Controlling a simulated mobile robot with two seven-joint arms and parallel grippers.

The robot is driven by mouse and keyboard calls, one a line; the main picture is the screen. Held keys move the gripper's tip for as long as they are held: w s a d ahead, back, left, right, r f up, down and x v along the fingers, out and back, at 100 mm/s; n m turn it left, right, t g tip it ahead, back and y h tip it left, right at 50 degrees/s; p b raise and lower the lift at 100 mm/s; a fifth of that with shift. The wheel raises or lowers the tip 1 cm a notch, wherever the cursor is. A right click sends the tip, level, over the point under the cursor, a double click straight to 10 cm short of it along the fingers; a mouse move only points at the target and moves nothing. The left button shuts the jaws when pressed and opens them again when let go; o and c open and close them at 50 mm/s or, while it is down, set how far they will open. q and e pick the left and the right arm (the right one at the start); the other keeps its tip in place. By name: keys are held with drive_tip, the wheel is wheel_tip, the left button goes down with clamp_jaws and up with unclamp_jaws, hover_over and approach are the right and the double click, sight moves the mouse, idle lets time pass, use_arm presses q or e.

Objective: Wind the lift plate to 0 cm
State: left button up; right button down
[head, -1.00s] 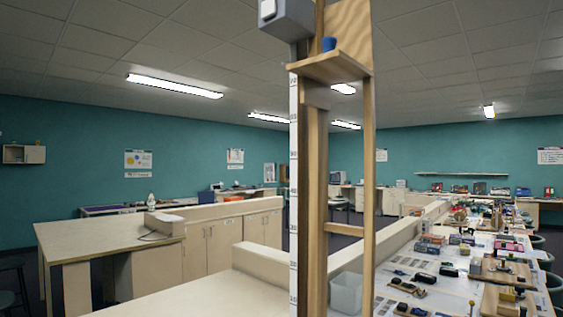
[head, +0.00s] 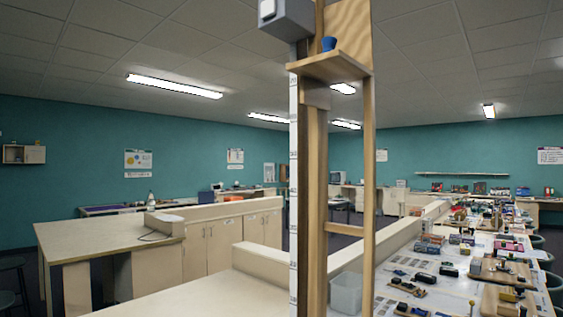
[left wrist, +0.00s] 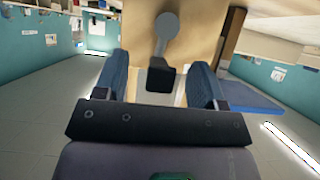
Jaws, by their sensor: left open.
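In the left wrist view, a crank (left wrist: 166,25) with a grey round hub, a short arm and a dark knob (left wrist: 160,77) sits against a wooden face. My left gripper (left wrist: 161,72) is open, its blue fingers on either side of the knob with gaps. My right gripper is out of view.
A grey box (head: 286,18) is fixed at the frame's upper left. A clear bin (head: 346,293) stands near the frame's foot. A long table (head: 450,285) at right is crowded with small items. A bare pale bench top (head: 200,298) lies at lower left.

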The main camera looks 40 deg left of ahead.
use_arm(q)
drive_tip(key=v, duration=0.7)
drive_tip(key=shift+s, duration=0.3)
idle(0.3)
drive_tip(key=shift+r, duration=0.1)
idle(0.4)
